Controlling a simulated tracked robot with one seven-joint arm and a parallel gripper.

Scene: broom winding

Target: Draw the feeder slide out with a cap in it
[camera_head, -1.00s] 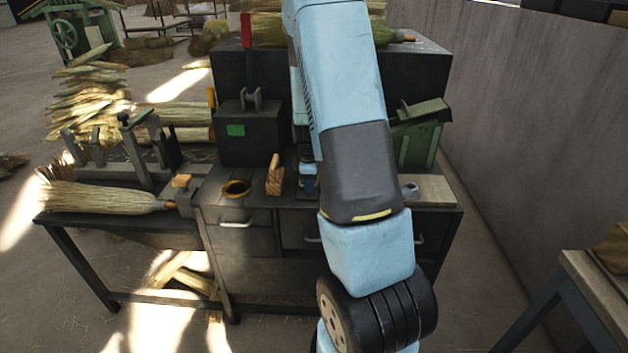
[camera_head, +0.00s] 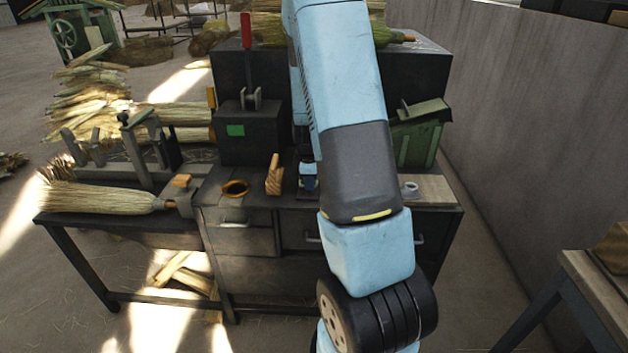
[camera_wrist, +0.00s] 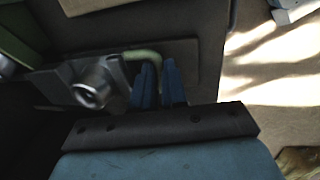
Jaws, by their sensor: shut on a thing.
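The green feeder (camera_head: 418,140) stands at the right end of the bench, partly behind my arm. The handle joins a grey slide (camera_wrist: 60,83) to the left of the fingers. A shiny round metal cap (camera_wrist: 97,92) with a dark hollow sits on the slide, beside the fingers. A small pale ring-like piece (camera_head: 410,188) shows in front of the feeder in the head view.
A wooden board (camera_head: 437,190) lies at the bench's right front. A broom (camera_head: 100,199) lies at far left. A wall (camera_head: 530,110) rises at right.

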